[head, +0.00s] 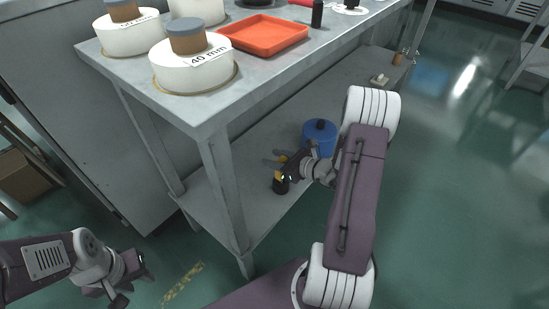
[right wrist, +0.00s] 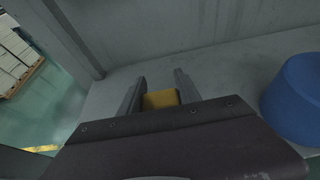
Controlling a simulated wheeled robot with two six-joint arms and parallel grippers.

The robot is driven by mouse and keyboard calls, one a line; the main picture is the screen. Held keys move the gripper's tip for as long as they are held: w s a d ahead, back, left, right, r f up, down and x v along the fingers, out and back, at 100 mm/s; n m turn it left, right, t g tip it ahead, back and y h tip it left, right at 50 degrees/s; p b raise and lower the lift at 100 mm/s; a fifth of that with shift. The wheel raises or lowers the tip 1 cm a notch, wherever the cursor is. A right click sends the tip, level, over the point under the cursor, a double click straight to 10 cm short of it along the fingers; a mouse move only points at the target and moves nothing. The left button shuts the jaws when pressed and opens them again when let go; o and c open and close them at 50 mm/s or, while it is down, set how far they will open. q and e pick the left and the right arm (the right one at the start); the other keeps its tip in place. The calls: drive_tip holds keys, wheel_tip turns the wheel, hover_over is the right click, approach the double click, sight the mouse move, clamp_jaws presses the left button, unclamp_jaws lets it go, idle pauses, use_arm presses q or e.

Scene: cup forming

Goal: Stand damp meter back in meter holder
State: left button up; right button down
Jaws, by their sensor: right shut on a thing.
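My right gripper (head: 282,168) reaches in over the lower shelf and is shut on a yellow thing, which looks like the damp meter (head: 281,160). In the right wrist view the yellow block (right wrist: 161,99) sits between the two fingers. A small black part (head: 280,186) shows just below the gripper; I cannot tell whether it belongs to the meter or is its holder. The gripper hides much of the meter. My left gripper (head: 132,280) is at the lower left, away from the table, its fingers apart and empty.
A blue container (head: 320,138) with a dark knob stands on the lower shelf (head: 250,212) close to my right gripper. A table leg (head: 222,190) is to the left. The tabletop above carries white moulds (head: 190,76), an orange tray (head: 264,34) and a black cylinder (head: 317,14).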

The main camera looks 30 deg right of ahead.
drive_tip(key=shift+f+b, duration=1)
drive_tip(key=shift+f, duration=0.15)
idle(0.4)
drive_tip(key=shift+c, duration=1.4)
unclamp_jaws()
wheel_tip(320, 180, up, 8)
drive_tip(key=p, duration=0.7)
